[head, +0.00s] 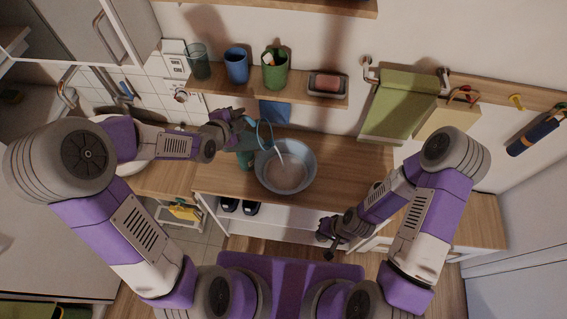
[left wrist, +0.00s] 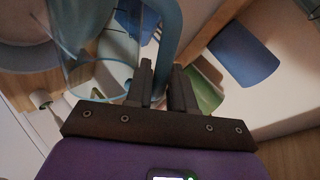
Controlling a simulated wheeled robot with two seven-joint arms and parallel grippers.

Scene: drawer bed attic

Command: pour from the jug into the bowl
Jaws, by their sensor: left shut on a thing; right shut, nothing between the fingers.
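The clear jug with a blue rim (head: 265,135) is held tilted at the left edge of the bowl. A pale streak runs from its mouth down into the grey-blue bowl (head: 312,165), which stands on the wooden bench top. My left gripper (head: 232,118) is shut on the jug's blue handle, which shows in the left wrist view (left wrist: 168,38) with the jug's clear wall (left wrist: 85,45) beside it. The bowl's rim partly shows behind the jug there. How much is in the jug is unclear. My right gripper (head: 331,243) is shut and empty, low in front of the bench.
A wall shelf (head: 305,98) behind the bowl holds a glass (head: 198,62), a blue cup (head: 236,65), a green cup (head: 275,70) and a soap dish (head: 327,84). A green cloth (head: 400,105) hangs at right. The bench top (head: 345,155) right of the bowl is clear.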

